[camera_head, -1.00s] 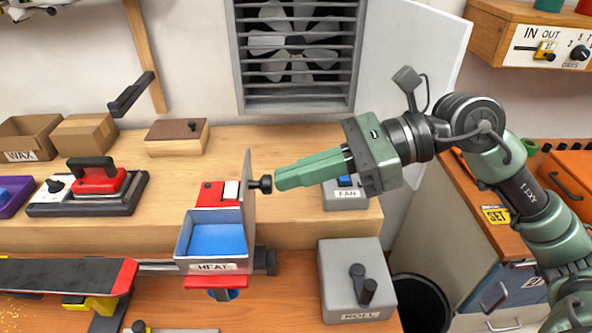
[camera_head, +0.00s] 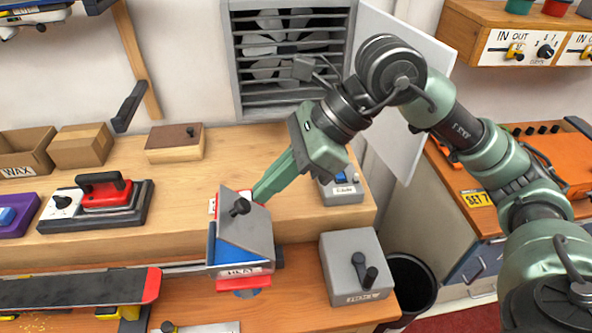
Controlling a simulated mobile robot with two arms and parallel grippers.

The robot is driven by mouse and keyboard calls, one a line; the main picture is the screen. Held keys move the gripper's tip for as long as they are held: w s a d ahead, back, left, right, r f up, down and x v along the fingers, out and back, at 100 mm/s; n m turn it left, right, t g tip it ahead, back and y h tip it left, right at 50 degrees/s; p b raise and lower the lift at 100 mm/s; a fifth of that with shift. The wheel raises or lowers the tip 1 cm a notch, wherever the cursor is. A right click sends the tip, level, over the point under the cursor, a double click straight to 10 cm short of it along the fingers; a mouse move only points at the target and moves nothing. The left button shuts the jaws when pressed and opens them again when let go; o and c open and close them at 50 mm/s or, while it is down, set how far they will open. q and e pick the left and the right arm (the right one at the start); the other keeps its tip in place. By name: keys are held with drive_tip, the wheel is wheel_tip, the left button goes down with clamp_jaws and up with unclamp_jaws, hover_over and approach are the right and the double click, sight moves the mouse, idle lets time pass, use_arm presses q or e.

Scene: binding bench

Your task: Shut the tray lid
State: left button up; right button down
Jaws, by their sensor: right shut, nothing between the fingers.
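The tray (camera_head: 241,270) labelled HEAT sits at the front edge of the raised wooden bench. Its grey lid (camera_head: 250,232) with a black knob (camera_head: 240,207) leans over the tray at a slant, partly shut. A strip of the blue inside shows at the left under the lid. My right gripper (camera_head: 260,194) is shut and empty, its green fingers pointing down-left at the lid's upper right edge, close to or touching it; contact cannot be told. My left gripper is not in view.
A grey box with a crank (camera_head: 348,280) stands right of the tray, and the fan switch box (camera_head: 343,192) sits behind my right gripper. A long dark bar (camera_head: 75,290) ends at the tray's left. A black bin (camera_head: 412,280) stands at the right.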

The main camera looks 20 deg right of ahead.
sight(223, 209)
drive_tip(key=a+b, duration=0.1)
drive_tip(key=w+a+f+b, duration=0.1)
drive_tip(key=a+b, duration=0.1)
drive_tip(key=a+f+b, duration=0.1)
drive_tip(key=a, duration=0.1)
drive_tip(key=shift+w+a+b, duration=0.2)
drive_tip(key=shift+w+b, duration=0.05)
drive_tip(key=shift+b, duration=0.05)
drive_tip(key=b+x, duration=0.7)
drive_tip(key=b, duration=0.2)
drive_tip(key=shift+w+a+r, duration=0.25)
drive_tip(key=shift+a+r, duration=0.15)
